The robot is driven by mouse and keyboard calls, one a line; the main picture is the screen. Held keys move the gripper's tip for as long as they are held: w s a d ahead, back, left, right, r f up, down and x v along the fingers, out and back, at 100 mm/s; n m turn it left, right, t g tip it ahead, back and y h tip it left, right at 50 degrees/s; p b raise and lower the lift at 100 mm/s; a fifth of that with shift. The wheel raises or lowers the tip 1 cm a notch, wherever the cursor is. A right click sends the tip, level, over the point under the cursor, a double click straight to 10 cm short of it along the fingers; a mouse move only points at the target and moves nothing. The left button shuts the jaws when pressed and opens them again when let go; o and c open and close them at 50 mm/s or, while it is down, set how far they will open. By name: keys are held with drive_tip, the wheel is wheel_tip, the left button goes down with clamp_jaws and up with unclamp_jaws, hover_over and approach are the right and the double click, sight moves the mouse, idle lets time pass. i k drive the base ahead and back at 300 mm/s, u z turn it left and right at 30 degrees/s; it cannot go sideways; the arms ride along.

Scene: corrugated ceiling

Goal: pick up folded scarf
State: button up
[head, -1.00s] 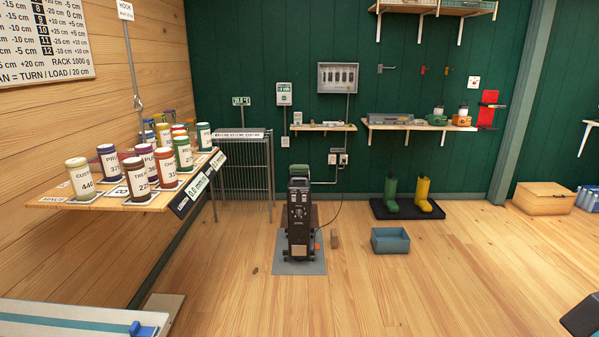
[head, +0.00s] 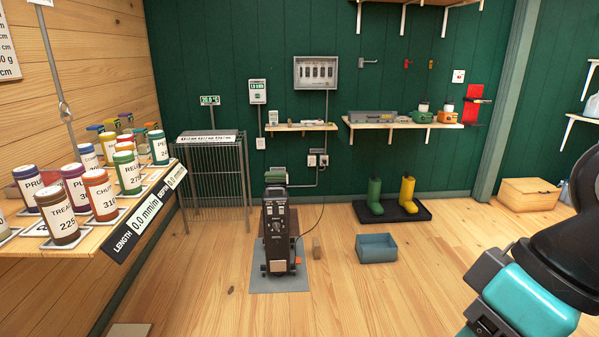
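No thing in the head view is clearly recognisable as the folded scarf. Part of my arm, teal and black, shows at the lower right. My gripper is outside the picture, so its state is hidden.
A tilted shelf of labelled jars (head: 85,240) juts out at left. A wire rack (head: 214,180) stands behind it. The front floor is clear.

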sight(280, 176)
drive_tip(key=u, duration=0.45)
drive_tip(key=i, duration=2.05)
drive_tip(key=u, duration=0.25)
drive_tip(key=i, duration=2)
drive_tip(key=z, duration=0.05)
